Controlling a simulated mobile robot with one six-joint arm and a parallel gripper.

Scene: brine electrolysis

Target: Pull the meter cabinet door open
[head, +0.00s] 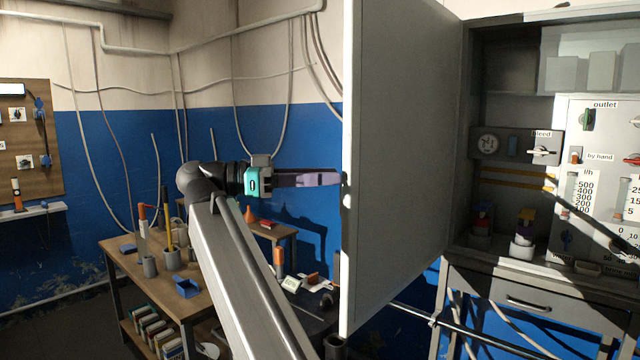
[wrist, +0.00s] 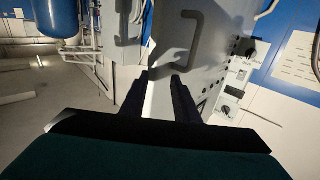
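The meter cabinet door (head: 405,160) stands swung open, a tall grey panel with its pale free edge toward me. The cabinet (head: 535,15) behind it on the right shows its inside. My gripper (head: 335,178) reaches in from the left, its fingertips close to the door's free edge. In the wrist view my gripper (wrist: 160,85) has its two dark fingers apart, with a pale grey panel seen between and beyond them. A grey bar handle (wrist: 192,35) shows on that panel, beyond the fingertips. I cannot tell whether a finger touches the door.
A wooden bench (head: 115,250) with cups, tools and a blue tray stands at the left. Inside the cabinet are a meter panel (head: 585,125) and a bleed switch box (head: 515,145). A drawer (head: 528,303) lies below. Cables hang along the blue wall.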

